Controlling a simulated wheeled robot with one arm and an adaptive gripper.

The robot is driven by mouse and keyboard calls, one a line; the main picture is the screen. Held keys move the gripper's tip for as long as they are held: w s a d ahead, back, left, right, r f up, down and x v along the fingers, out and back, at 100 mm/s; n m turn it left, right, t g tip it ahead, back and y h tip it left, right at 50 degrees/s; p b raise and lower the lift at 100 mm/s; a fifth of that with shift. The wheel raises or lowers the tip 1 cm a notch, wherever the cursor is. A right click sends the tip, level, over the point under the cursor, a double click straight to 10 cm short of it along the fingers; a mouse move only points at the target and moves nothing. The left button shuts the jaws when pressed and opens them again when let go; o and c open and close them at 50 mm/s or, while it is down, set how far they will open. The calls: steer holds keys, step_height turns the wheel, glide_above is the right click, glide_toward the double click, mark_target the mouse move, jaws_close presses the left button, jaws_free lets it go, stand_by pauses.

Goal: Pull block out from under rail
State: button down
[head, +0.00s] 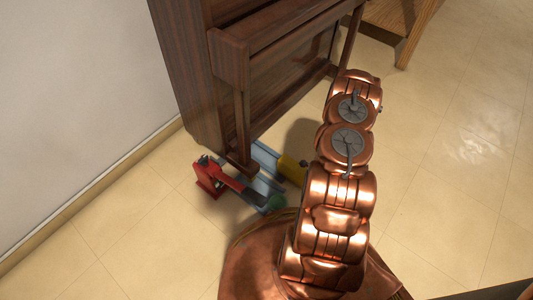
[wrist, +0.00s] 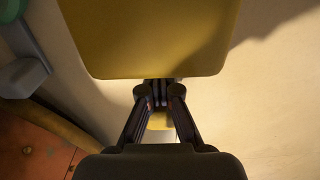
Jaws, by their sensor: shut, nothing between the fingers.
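A yellow block (head: 291,168) lies on the floor beside blue-grey rails (head: 266,160) at the piano's near leg; my arm partly hides it in the head view. In the wrist view the yellow block (wrist: 150,35) fills the upper middle, its straight lower edge close to my fingertips. My gripper (wrist: 161,92) is shut and empty, its tips at that edge; I cannot tell whether they touch. A small yellow patch shows between the fingers. A grey-blue rail piece (wrist: 24,72) is at the left. Whether the block is under a rail is unclear.
A brown upright piano (head: 225,80) stands above the rails. A white wall is at the left. Tiled floor (head: 440,170) is clear to the right.

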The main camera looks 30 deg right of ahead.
steer(key=shift+s, duration=0.35)
steer(key=shift+w, duration=0.35)
steer(key=shift+r+p, duration=0.2)
steer(key=shift+p, duration=0.15)
step_height(320, 180, up, 10)
steer(key=p, duration=0.9)
steer(key=shift+f, duration=0.15)
